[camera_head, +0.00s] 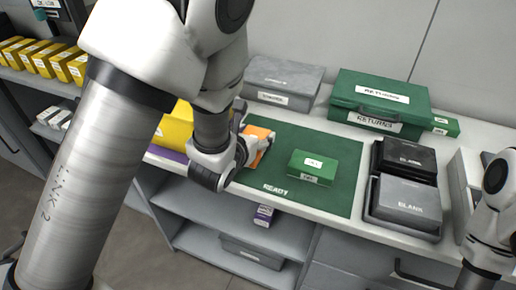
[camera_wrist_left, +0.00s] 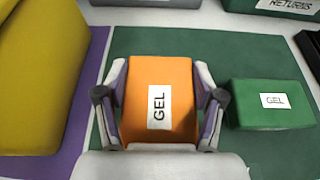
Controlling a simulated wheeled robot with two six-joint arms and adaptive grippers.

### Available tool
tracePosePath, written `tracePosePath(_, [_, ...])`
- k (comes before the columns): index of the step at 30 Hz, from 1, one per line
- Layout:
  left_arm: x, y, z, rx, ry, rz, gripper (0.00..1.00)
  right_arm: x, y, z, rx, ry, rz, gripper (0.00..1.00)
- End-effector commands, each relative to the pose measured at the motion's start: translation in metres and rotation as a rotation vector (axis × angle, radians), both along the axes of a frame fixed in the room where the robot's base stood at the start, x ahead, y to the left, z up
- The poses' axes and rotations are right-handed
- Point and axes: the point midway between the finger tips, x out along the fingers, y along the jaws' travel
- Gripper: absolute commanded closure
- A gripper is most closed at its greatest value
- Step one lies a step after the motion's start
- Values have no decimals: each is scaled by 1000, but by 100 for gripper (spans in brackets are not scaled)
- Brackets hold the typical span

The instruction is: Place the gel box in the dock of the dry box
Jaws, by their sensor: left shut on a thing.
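An orange box labelled GEL (camera_wrist_left: 158,85) sits between the two fingers of my left gripper (camera_wrist_left: 160,108), which is shut on its sides. In the head view the orange box (camera_head: 259,135) shows at the left end of the green mat (camera_head: 330,143), partly hidden by my left gripper (camera_head: 256,146). I cannot tell whether it touches the mat. A green box, also labelled GEL (camera_head: 313,167), lies on the mat to its right. No dry box or dock can be clearly identified. My right arm shows at the right edge, but its gripper does not.
A yellow box (camera_wrist_left: 40,75) stands on a purple mat (camera_wrist_left: 90,90) to the left. A grey case (camera_head: 283,80) and a green RETURNS case (camera_head: 378,100) stand behind the green mat. Black and grey BLANK boxes (camera_head: 410,198) lie to the right. Bare mat surrounds the green box.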

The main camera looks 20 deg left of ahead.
Motion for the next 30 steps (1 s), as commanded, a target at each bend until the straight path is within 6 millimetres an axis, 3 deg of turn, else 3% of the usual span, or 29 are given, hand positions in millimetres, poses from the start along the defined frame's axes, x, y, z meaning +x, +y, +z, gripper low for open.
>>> tracePosePath(5, [23,1,1,-1,0,0,75,0,0,7,0,0,0,100])
tracePosePath(6, [25,1,-6,0,5,0,75,0,0,7,0,0,0,100])
tracePosePath(11, [24,1,-34,0,3,0,75,0,0,8,0,0,0,100])
tracePosePath(22, [24,1,-40,0,0,0,75,0,0,2,0,0,0,100])
tracePosePath(23, [24,1,-40,0,1,0,28,0,0,2,0,0,0,100])
tracePosePath(24, [24,1,-39,0,1,0,14,0,0,4,0,0,0,100])
tracePosePath(25, [24,1,-39,0,1,0,7,0,0,4,0,0,0,100])
tracePosePath(30, [24,1,-39,0,1,0,7,0,0,4,0,0,0,100])
